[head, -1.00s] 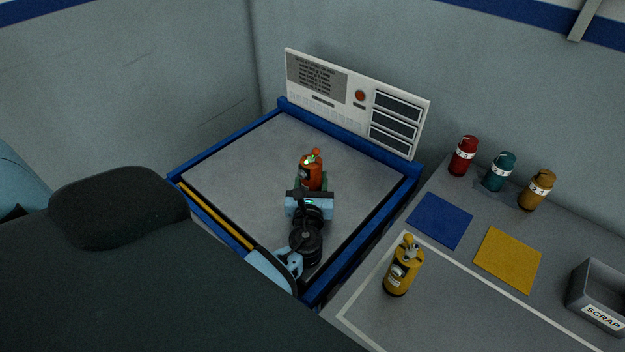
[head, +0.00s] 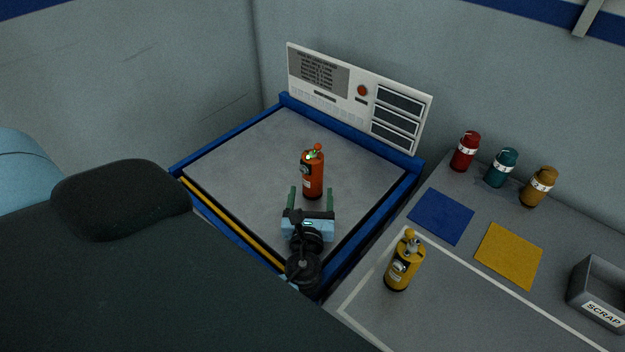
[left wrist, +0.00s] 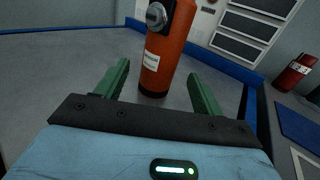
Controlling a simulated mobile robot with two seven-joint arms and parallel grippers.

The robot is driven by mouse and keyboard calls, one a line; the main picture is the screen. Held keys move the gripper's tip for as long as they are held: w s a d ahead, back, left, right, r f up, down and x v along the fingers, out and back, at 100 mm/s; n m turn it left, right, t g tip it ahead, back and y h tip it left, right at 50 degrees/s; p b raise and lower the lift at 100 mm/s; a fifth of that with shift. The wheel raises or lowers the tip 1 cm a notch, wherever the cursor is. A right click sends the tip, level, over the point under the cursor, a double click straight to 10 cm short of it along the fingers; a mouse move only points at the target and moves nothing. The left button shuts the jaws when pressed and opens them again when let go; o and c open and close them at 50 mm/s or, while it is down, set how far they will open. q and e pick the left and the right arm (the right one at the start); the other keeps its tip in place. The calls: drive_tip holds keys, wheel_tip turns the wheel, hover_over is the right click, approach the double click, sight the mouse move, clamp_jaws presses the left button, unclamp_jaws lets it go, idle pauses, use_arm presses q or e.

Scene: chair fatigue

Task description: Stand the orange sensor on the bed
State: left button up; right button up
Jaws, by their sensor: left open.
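The orange sensor (head: 312,176) is a bottle-shaped cylinder with a dark base and a green light near its top. It stands upright on the grey bed (head: 245,150) inside the blue frame. My left gripper (head: 311,196) is open, its green fingers just short of the sensor on the near side. In the left wrist view the sensor (left wrist: 167,50) stands beyond the gap between the open fingertips (left wrist: 158,72), apart from them. Its top is cut off there. My right gripper is not in view.
A panel (head: 350,95) stands behind the bed. On the right bench are a yellow sensor (head: 403,264), red (head: 464,152), teal (head: 501,168) and brown (head: 538,187) ones, a blue mat (head: 441,216), a yellow mat (head: 508,256) and a scrap bin (head: 600,290).

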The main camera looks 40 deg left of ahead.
use_arm(q)
drive_tip(key=shift+v, duration=2.35)
